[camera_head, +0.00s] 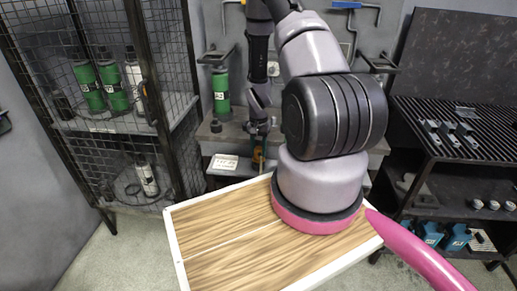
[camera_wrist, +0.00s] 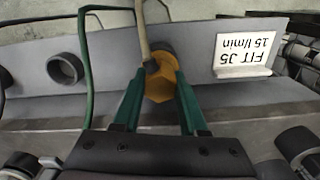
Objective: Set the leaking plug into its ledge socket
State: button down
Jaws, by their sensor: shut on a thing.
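An orange hex-headed plug (camera_wrist: 160,84) with a tan hose running up from it is between the green fingers of my gripper (camera_wrist: 158,96) in the wrist view. My gripper is shut on the plug. The plug is in front of the grey ledge (camera_wrist: 110,75); a dark round part shows just behind it, and I cannot tell whether the plug is seated in it. A dark ring-shaped socket (camera_wrist: 65,69) is on the ledge to the left, empty. In the head view the plug (camera_head: 257,156) is a small orange patch below my gripper.
A white card reading "FIT J5 15 l/min" (camera_wrist: 245,52) stands right of the plug, upside down in the wrist view. A green hose (camera_wrist: 87,60) runs left of it. The head view shows a wire cage (camera_head: 150,90) with green bottles left and a slatted rack (camera_head: 465,130) right.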

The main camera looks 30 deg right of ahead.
jog(key=shift+f, duration=0.45)
jog(key=shift+c, duration=1.8)
grip_release()
jog(key=shift+f, duration=0.1)
notch_tip(320, 180, up, 11)
jog(key=shift+f, duration=0.1)
